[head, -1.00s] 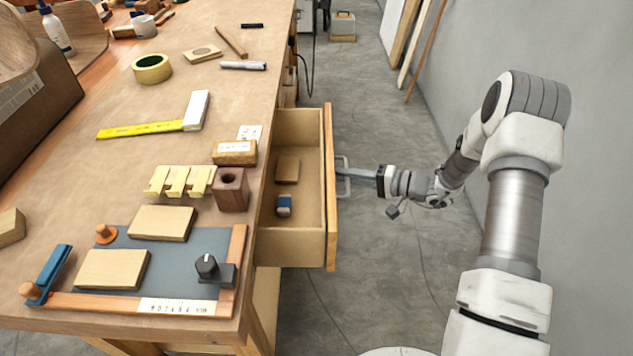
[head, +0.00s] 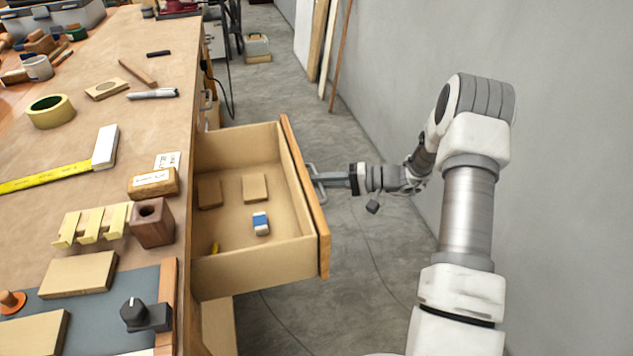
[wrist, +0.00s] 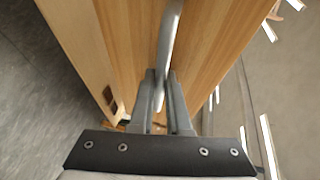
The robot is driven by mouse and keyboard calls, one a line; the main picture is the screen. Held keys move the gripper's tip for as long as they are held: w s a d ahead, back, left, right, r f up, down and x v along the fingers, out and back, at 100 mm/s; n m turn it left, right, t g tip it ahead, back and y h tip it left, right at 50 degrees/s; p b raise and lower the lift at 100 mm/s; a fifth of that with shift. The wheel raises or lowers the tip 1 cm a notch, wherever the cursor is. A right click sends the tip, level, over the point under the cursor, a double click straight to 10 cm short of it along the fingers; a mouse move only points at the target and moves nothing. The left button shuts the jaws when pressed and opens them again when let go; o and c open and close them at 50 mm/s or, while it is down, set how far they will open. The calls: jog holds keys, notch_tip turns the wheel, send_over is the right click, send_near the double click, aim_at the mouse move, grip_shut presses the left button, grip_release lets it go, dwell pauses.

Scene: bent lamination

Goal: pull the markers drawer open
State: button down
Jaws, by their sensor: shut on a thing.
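The drawer (head: 255,270) stands well out from the right side of the workbench, its inside showing. Inside lie two small wooden blocks (head: 255,187), a blue and white eraser (head: 261,223) and a small yellow thing (head: 215,247) near the front-left corner. My gripper (head: 322,176) is at the metal handle on the drawer's outer face. In the wrist view, the two fingers (wrist: 164,88) are closed around the handle bar (wrist: 170,40), in front of the wooden drawer face (wrist: 125,30).
The workbench (head: 85,140) holds a tape roll (head: 50,111), a marker (head: 153,93), a yellow rule (head: 45,177) and wooden pieces. A grey wall (head: 560,150) with leaning boards (head: 325,45) stands at the right.

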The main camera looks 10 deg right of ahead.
jog(key=c, duration=1.2)
grip_release()
jog(key=shift+o, duration=0.2)
jog(key=p+v, duration=0.2)
jog(key=v, duration=1.5)
jog(key=shift+d, duration=0.2)
jog(key=shift+r, duration=0.1)
jog(key=s+a+r+n+g+h, duration=0.2)
jog(key=s+a+r+g+h, duration=0.45)
jog(key=a+r, duration=0.65)
jog(key=s+a+r+t+h, duration=0.1)
jog(key=s+r+t+h, duration=0.15)
jog(key=s, duration=0.35)
jog(key=s+a+r+n+t+h, duration=0.1)
jog(key=s+r+t+h, duration=0.15)
jog(key=s, duration=0.35)
jog(key=s+a+r+t+h, duration=0.1)
jog(key=s+r+t+h, duration=0.2)
jog(key=s, duration=0.4)
notch_tip(320, 180, up, 17)
jog(key=g+p, duration=0.1)
jog(key=p, duration=1.5)
jog(key=shift+p, duration=0.35)
